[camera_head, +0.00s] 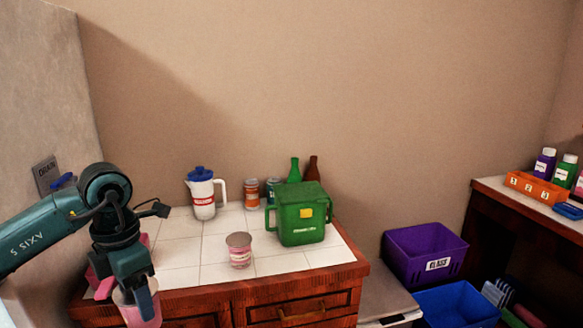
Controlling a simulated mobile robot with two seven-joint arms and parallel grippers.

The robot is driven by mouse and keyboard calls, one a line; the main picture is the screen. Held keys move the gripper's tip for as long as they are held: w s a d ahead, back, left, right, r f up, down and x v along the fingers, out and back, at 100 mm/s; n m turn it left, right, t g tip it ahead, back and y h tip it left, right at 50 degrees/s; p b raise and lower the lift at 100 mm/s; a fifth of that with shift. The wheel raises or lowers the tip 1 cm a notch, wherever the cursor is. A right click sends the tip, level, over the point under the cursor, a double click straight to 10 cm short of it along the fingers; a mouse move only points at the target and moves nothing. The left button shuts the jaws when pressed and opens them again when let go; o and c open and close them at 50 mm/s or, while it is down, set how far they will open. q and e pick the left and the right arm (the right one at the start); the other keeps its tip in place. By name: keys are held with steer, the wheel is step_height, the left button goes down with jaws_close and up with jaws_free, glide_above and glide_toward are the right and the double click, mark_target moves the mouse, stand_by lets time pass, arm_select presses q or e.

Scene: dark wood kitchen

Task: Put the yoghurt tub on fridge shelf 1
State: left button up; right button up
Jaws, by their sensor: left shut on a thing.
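My left gripper (138,287) is at the lower left, in front of the counter's front edge. It is shut on a pink tub (143,312) with a pale rim, which looks like the yoghurt tub. The gripper covers part of the tub, and I cannot read a label on it. Another pink container (239,252) with a grey-brown lid stands upright on the counter, apart from the gripper. No fridge or fridge shelf shows in this view. My right gripper is not in view.
The white tiled counter (213,273) holds a white jug (203,194) with a blue lid, a green bin (302,215), jars and two bottles. A purple crate (425,253) and a blue crate (456,305) stand to the right. An orange numbered tray (537,190) sits on the far-right counter.

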mark_target(149, 325)
arm_select(q)
steer(key=s+d+f+m, duration=0.1)
steer(key=m, duration=0.3)
steer(key=s+d+f+m, duration=0.1)
steer(key=m, duration=0.3)
steer(key=s+d+f+m, duration=0.1)
steer(key=f+m, duration=0.1)
steer(key=m, duration=0.2)
steer(key=shift+m, duration=0.3)
steer(key=s+d+f+m, duration=0.3)
steer(key=s+f+m, duration=0.1)
steer(key=m, duration=1.1)
steer(key=shift+s+d, duration=0.2)
steer(key=shift+d, duration=0.05)
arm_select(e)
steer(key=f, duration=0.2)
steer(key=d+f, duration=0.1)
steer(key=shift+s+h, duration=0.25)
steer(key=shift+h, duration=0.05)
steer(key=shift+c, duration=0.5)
